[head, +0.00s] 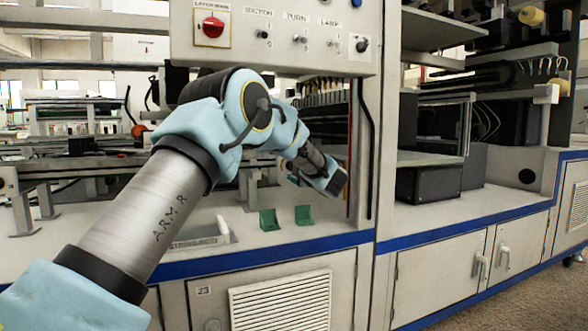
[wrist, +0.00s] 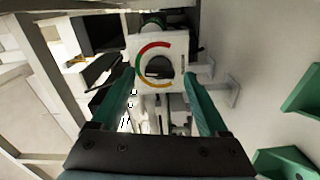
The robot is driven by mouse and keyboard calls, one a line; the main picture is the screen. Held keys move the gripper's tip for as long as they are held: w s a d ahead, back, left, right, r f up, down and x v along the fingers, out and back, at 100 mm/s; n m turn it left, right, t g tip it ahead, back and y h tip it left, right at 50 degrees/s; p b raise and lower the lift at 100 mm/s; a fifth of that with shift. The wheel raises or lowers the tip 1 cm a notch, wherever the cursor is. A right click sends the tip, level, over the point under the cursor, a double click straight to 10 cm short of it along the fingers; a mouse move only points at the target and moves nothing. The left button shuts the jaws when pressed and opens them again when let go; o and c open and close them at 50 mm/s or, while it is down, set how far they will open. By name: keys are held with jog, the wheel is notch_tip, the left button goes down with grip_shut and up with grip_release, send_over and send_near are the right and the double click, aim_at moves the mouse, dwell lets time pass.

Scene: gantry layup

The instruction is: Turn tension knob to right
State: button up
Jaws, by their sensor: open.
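In the wrist view, the tension knob (wrist: 160,67) is a dark round knob on a white square plate (wrist: 143,49). A red, yellow and green arc curves around one side of it. My gripper (wrist: 161,78) is open, with its two teal fingers pointing toward the plate, one on either side of the knob in the picture. I see nothing held between the fingers. I cannot tell how far the tips are from the knob. In the head view my arm reaches over the bench, and the fingers and the knob cannot be made out.
Two green angled brackets (head: 268,219) stand on the white bench (head: 335,232) and also show at the right of the wrist view (wrist: 304,92). A control panel (head: 275,62) with a red rotary switch (head: 213,27) hangs above my arm. Dark boxes (head: 433,184) stand at right.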

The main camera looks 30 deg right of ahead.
jog(key=s+a+p, duration=0.1)
jog(key=s+p, duration=0.1)
jog(key=s, duration=0.8)
jog(key=shift+s+a, duration=0.15)
jog(key=shift+s, duration=0.15)
